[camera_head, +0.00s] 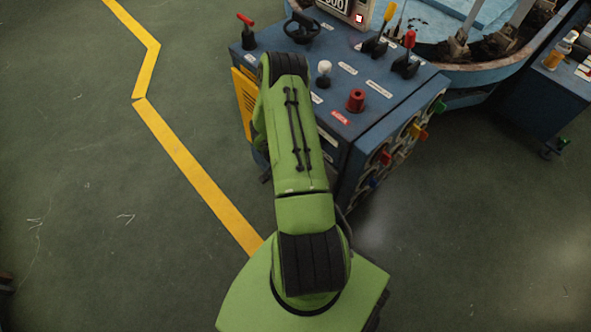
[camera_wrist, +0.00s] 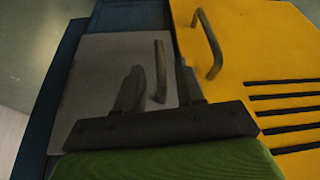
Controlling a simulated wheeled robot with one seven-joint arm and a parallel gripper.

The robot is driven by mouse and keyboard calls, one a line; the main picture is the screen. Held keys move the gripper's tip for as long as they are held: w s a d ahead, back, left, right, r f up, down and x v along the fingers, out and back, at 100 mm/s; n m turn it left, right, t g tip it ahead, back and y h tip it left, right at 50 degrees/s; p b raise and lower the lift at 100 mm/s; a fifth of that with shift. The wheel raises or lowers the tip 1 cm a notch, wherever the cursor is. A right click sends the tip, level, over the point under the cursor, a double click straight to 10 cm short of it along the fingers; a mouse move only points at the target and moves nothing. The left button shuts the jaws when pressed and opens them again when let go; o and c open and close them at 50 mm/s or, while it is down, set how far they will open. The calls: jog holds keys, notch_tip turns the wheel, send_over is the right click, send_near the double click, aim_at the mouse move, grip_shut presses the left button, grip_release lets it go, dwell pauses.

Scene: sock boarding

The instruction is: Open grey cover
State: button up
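The grey cover (camera_wrist: 103,62) is a flat panel in the left half of the wrist view, set in a dark blue cabinet face. Its bar handle (camera_wrist: 161,70) stands upright near its right edge. My gripper (camera_wrist: 158,66) is open, with its two dark fingers apart. The handle appears between the fingers, nearer the right one; I see no contact and cannot tell the depth. The lower part of the cover is hidden behind the gripper. In the head view my green arm hides the gripper and the grey cover.
A yellow panel (camera_wrist: 262,45) with its own handle (camera_wrist: 209,45) and dark slots lies right of the grey cover; its edge also shows in the head view (camera_head: 244,103). The blue console (camera_head: 335,75) carries levers and a red knob (camera_head: 356,101). Green floor is clear on the left.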

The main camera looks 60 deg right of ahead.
jog(key=x, duration=0.3)
jog(key=shift+b, duration=0.3)
grip_shut()
